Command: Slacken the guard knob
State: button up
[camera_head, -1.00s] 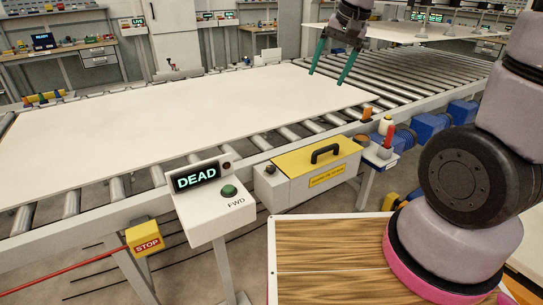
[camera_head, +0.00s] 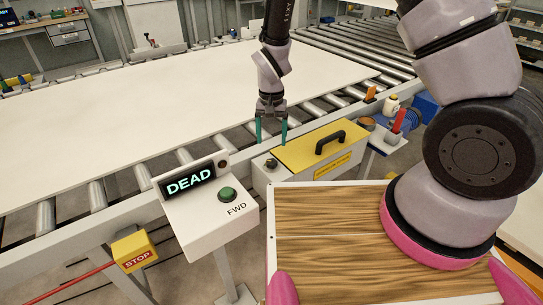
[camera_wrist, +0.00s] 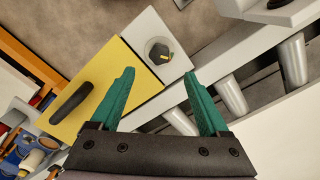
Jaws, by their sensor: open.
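The guard knob (camera_head: 271,163) is a small dark knob on the grey end of the guard box, left of its yellow lid (camera_head: 310,146). In the wrist view the knob (camera_wrist: 160,53) sits on a pale round base and has a yellow mark. My gripper (camera_head: 271,143) has green fingers pointing down, spread apart, with nothing between them. It hangs above and near the knob in the head view. In the wrist view my gripper (camera_wrist: 158,88) shows the knob beyond the fingertips, roughly between them and not touched.
A black handle (camera_head: 330,142) stands up from the yellow lid. The control box with a DEAD display (camera_head: 188,180) and green FWD button (camera_head: 228,194) stands to the left. A big white sheet (camera_head: 150,100) covers the rollers behind. Bottles and a red-handled tool (camera_head: 397,122) stand to the right.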

aim_at(272, 161)
notch_tip(272, 161, down, 8)
jog(key=shift+f, duration=0.25)
grip_shut()
